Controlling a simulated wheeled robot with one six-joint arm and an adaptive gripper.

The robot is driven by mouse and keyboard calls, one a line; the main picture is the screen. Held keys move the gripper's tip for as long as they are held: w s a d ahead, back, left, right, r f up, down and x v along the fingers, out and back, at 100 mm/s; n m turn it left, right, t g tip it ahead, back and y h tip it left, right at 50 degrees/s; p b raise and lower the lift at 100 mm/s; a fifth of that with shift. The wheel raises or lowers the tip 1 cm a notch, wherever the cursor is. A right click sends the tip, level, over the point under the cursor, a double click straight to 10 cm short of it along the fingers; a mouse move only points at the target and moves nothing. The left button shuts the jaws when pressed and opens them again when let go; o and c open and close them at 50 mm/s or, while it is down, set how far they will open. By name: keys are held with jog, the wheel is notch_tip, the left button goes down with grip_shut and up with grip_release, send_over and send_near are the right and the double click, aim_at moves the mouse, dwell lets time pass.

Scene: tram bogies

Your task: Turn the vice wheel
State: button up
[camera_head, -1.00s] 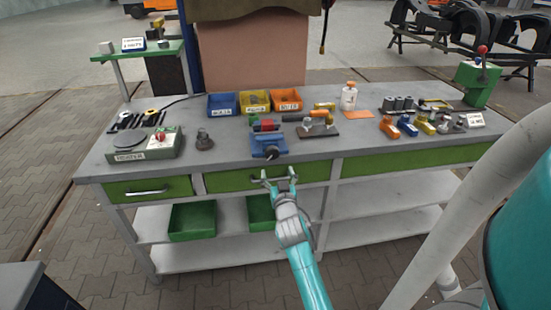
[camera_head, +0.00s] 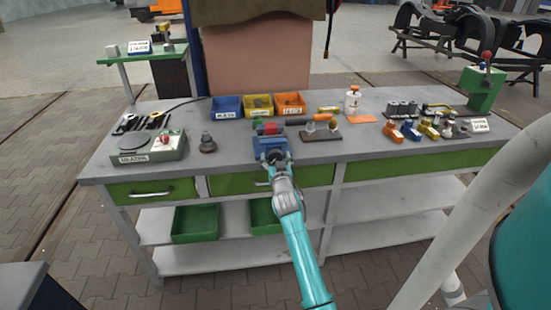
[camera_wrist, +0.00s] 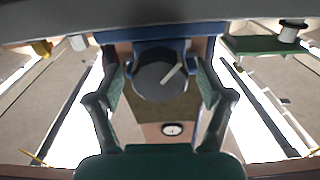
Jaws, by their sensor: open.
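The blue vice (camera_head: 268,142) stands at the front edge of the workbench, with a red and green piece at its top. In the wrist view the blue vice body (camera_wrist: 181,45) shows behind its round dark grey wheel (camera_wrist: 158,78), which has a light bar slanting up to the right. My gripper (camera_head: 277,158) is at the front of the vice in the head view and hides the wheel there. In the wrist view my gripper (camera_wrist: 160,85) is open, one finger on each side of the wheel. I see gaps between fingers and wheel; exact depth is unclear.
The grey workbench (camera_head: 235,165) has green drawers below. A heater box (camera_head: 150,150) and a dark knob-topped part (camera_head: 208,144) stand left of the vice. Blue, yellow and orange bins (camera_head: 289,103) are behind. A board with small parts (camera_head: 322,132) is close on the right.

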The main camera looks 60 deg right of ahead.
jog(key=shift+d, duration=0.1)
jog(key=c, duration=1.2)
jog(key=shift+o, duration=0.2)
jog(key=shift+n, duration=0.3)
jog(key=n, duration=0.7)
jog(key=shift+w, duration=0.1)
jog(key=n, duration=0.4)
jog(key=shift+n, duration=2.1)
